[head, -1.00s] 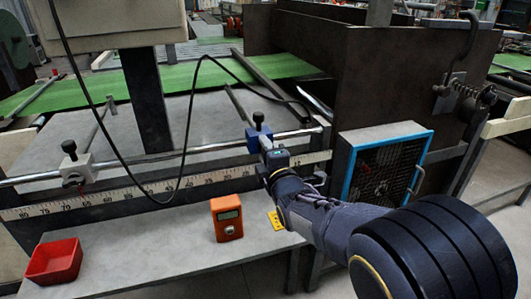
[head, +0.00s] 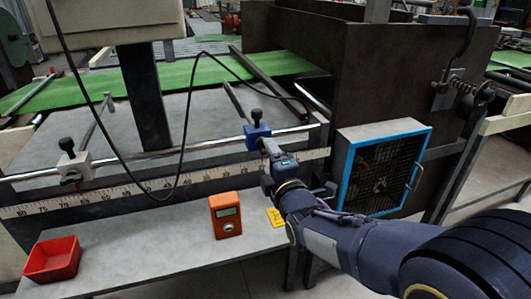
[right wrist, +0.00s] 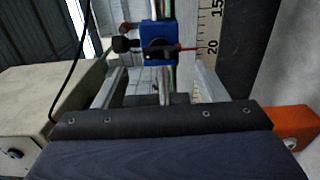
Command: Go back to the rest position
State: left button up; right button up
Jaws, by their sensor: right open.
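My right gripper (head: 268,147) is at the front rail, just in front of the blue clamp block (head: 257,132) with its black knob. In the head view its fingertips overlap the block's lower edge, and I cannot tell whether they touch it. The right wrist view shows the blue block (right wrist: 158,42) with a red pointer by the scale, ahead of the jaws (right wrist: 160,88). The jaws are open, with nothing seen between them. My left gripper is not in view.
A white clamp block (head: 74,163) sits further left on the rail (head: 170,150), above a ruler (head: 130,190). A red bin (head: 53,259) and an orange device (head: 225,214) stand on the grey shelf (head: 150,250).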

jog(key=v, duration=0.2)
jog(key=shift+s+d, duration=0.1)
jog(key=shift+s, duration=0.15)
jog(key=s+d+f+m+g+p, duration=0.4)
jog(key=s+d+m+g, duration=0.4)
jog(key=d+m, duration=0.5)
jog(key=s+d+m+g+h+p, duration=0.1)
jog(key=s+m, duration=0.4)
jog(key=s, duration=0.5)
jog(key=s+d+m+g+p, duration=0.2)
jog(key=s+d+m, duration=0.2)
jog(key=s, duration=0.7)
jog(key=shift+s+m+g+h+p, duration=0.3)
jog(key=shift+s+m+h+p, duration=0.1)
jog(key=shift+m, duration=0.4)
